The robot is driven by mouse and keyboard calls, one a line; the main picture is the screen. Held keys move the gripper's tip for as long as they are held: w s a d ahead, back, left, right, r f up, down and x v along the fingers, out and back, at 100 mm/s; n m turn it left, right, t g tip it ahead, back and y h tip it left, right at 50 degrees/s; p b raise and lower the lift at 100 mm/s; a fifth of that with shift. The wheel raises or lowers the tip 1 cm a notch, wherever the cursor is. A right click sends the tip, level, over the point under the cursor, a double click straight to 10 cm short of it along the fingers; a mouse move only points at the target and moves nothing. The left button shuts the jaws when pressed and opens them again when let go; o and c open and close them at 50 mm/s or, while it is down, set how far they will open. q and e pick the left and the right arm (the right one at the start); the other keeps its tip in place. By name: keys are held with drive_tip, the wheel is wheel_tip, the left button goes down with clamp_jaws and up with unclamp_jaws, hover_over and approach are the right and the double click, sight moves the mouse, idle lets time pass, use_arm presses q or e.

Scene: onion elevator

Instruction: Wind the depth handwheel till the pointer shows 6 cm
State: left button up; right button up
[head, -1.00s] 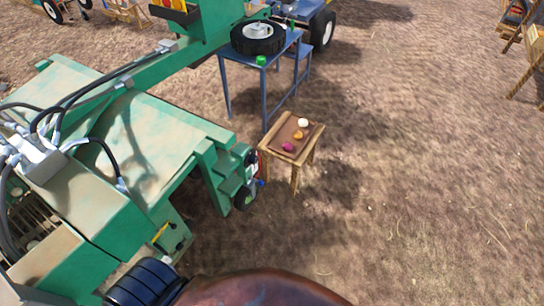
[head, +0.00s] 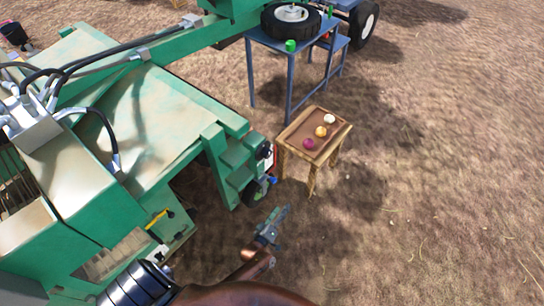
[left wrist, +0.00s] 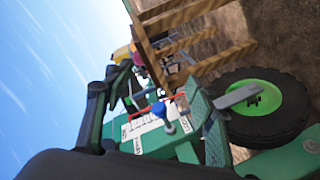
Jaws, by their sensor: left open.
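In the head view my left gripper (head: 272,222) is open and empty. It is over the ground below the right end of the green machine (head: 150,125), apart from it. A dark round wheel (head: 252,192) with a blue knob (head: 272,180) beside it sits at that end; it looks like the handwheel, but the view is too small to be sure. The left wrist view shows a blue ball knob (left wrist: 158,109) before a white marked panel (left wrist: 140,126), with a red part (left wrist: 181,104) nearby. I cannot read the pointer or its scale. My right gripper is not in view.
A small wooden table (head: 325,115) with several onions stands right of the machine. A blue table (head: 285,62) with a tyre and a green cup stands behind. A large green-hubbed tyre (left wrist: 285,128) fills the right of the wrist view. Ground at right is clear.

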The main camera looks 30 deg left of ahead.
use_arm(q)
drive_tip(key=w+r+n+t+y+b, duration=0.3)
drive_tip(key=w+r+n, duration=0.2)
drive_tip(key=w+r, duration=0.25)
drive_tip(key=m+g+y+b, duration=1.4)
drive_tip(key=m+g+b, duration=0.3)
drive_tip(key=m, duration=1.5)
approach(269, 155)
drive_tip(key=a+p, duration=0.2)
drive_tip(key=a, duration=0.2)
drive_tip(key=shift+w+a+g+b, duration=0.15)
drive_tip(key=shift+w+g+b, duration=0.2)
drive_tip(key=shift+w+g, duration=0.15)
drive_tip(key=a+b, duration=0.1)
drive_tip(key=a, duration=0.5)
drive_tip(key=shift+w+b, duration=0.2)
drive_tip(key=shift+b, duration=0.2)
drive_tip(key=shift+a+r, duration=0.1)
drive_tip(key=shift+a, duration=0.35)
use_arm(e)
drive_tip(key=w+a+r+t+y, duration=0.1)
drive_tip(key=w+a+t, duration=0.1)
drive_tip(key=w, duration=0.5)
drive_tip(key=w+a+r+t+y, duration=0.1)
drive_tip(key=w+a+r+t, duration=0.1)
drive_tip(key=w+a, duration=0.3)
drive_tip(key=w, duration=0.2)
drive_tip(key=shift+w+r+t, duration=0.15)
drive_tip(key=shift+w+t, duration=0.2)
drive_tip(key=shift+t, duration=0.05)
